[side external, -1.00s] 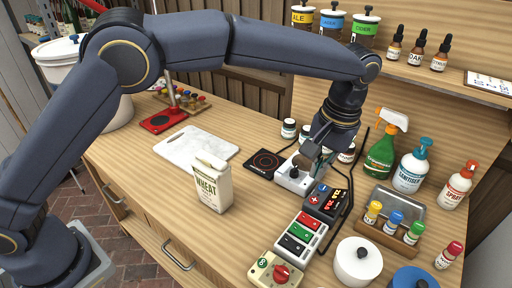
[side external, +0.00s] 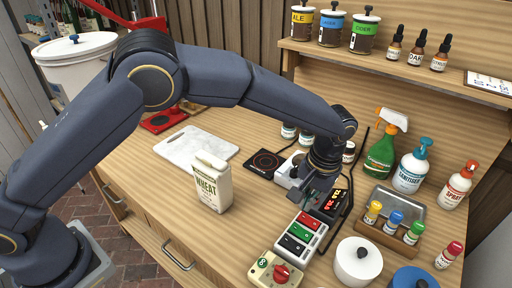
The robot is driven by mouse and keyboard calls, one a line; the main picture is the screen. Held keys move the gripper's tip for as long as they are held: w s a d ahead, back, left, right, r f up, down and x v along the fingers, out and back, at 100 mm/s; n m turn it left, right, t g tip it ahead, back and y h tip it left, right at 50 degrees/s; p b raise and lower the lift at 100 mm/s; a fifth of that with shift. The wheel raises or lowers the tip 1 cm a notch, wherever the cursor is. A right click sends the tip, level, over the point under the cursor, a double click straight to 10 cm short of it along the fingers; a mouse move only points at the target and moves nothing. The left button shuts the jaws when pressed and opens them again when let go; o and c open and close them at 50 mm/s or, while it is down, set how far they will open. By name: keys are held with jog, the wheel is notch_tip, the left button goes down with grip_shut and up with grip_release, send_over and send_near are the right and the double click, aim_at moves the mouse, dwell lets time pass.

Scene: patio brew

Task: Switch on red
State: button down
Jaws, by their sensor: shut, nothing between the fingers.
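A white switch strip (side external: 318,228) lies on the bench with coloured rocker switches in a row. The red rocker (side external: 309,220) is at its far end, with green and black rockers nearer the camera. Whether the red rocker is on is too small to tell. My gripper (side external: 303,197) is shut and empty, pointing down just above and beyond the red end of the strip. I cannot tell whether it touches anything. It partly hides the black controller with red digits (side external: 341,197) and the white unit (side external: 283,177) behind it.
A cream box with a red knob (side external: 282,272) sits in front of the strip. A white lidded pot (side external: 358,262) stands to its right, and a wheat bag (side external: 210,185) to its left. A bottle rack (side external: 385,238) and spray bottles are at right. Bare wood lies between bag and strip.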

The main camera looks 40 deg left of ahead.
aim_at(301, 215)
jog(key=shift+a+f, duration=0.2)
jog(key=shift+f, duration=1.55)
jog(key=shift+a+f, duration=0.2)
jog(key=shift+f, duration=0.2)
jog(key=shift+d, duration=0.1)
jog(key=shift+d+r, duration=0.35)
jog(key=shift+d, duration=0.35)
notch_tip(301, 215, up, 14)
jog(key=a, duration=0.1)
jog(key=shift+a, duration=0.35)
